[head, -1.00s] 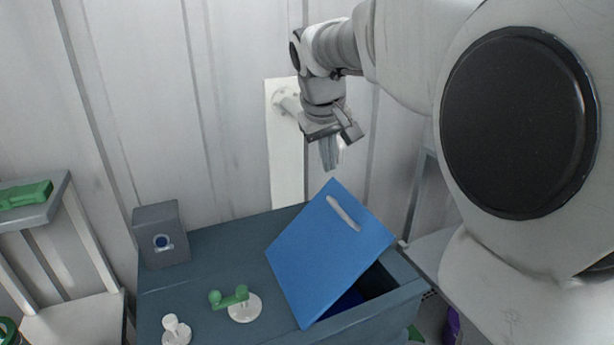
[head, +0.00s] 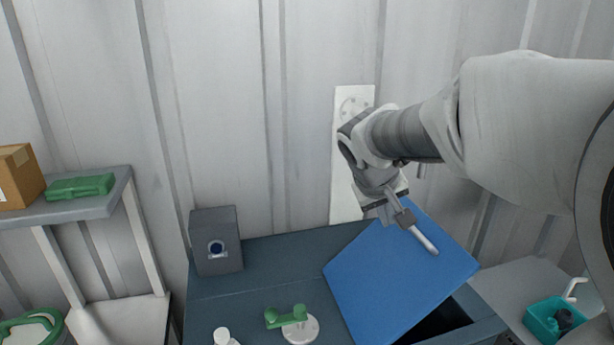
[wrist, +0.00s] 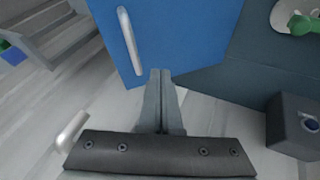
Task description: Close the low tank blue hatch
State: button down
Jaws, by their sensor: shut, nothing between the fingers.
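The blue hatch (head: 400,275) is a flat blue panel with a pale bar handle (head: 423,240). It stands tilted open over a dark opening in the low blue-grey tank (head: 262,290). My gripper (wrist: 160,75) is shut and empty, and in the wrist view its fingertips lie at the edge of the blue hatch (wrist: 172,30), to the right of the handle (wrist: 130,40). I cannot tell whether the fingertips touch the panel.
A grey box with a round blue port (head: 216,242) stands on the tank's back left. A green valve handle (head: 287,318) and a white knob (head: 222,337) are on the tank top. A shelf (head: 62,209) is at left; a teal bin (head: 553,318) is at right.

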jog(key=d+f, duration=0.1)
jog(key=w+d+f, duration=0.1)
jog(key=d, duration=0.1)
jog(key=w+d+f+p, duration=0.1)
jog(key=shift+d, duration=0.35)
jog(key=shift+d, duration=0.15)
